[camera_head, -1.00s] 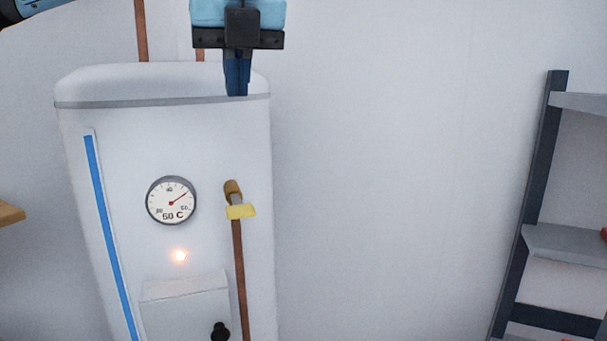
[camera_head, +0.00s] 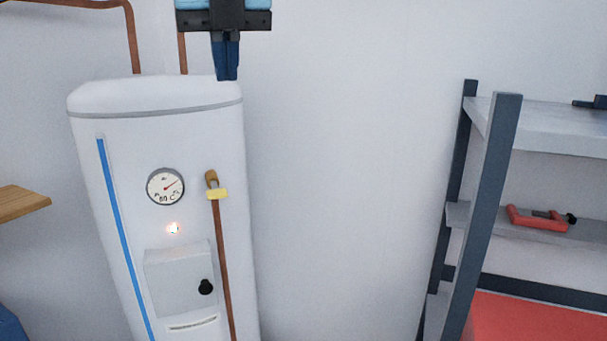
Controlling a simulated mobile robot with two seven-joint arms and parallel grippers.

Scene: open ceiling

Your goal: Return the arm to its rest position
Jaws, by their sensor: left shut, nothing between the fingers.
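My left gripper (camera_head: 227,78) hangs at the top of the head view, fingers pointing down and shut with nothing between them. In the picture its fingertips overlap the top right edge of the white boiler (camera_head: 180,97). I cannot tell how far in front of the boiler it is. Most of the left arm is outside the view. My right gripper is not in view.
A shelf rack (camera_head: 490,190) stands at right, a wooden top (camera_head: 20,202) at left. Bare wall lies between boiler and rack.

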